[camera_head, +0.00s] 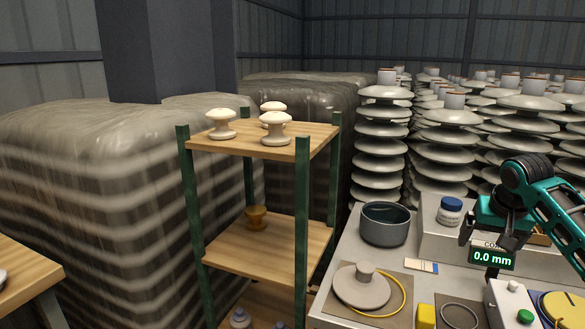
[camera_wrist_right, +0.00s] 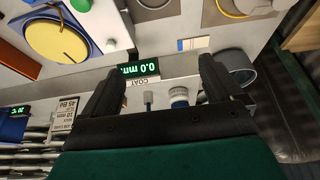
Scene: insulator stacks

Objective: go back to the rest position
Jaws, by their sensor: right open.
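My right gripper (camera_head: 489,238) is at the right of the head view, above the grey workbench (camera_head: 345,262). Its fingers are apart with nothing held between them. In the right wrist view my right gripper (camera_wrist_right: 158,76) shows both dark fingers spread. The display (camera_head: 492,258) also shows just below the gripper in the head view. My left gripper is not in view.
A dark pot (camera_head: 384,226), a blue-lidded jar (camera_head: 450,211) and a grey disc insulator (camera_head: 361,288) stand on the bench. A wooden shelf rack (camera_head: 262,240) with white insulators (camera_head: 221,124) stands left of it. Tall insulator stacks (camera_head: 380,150) fill the back right.

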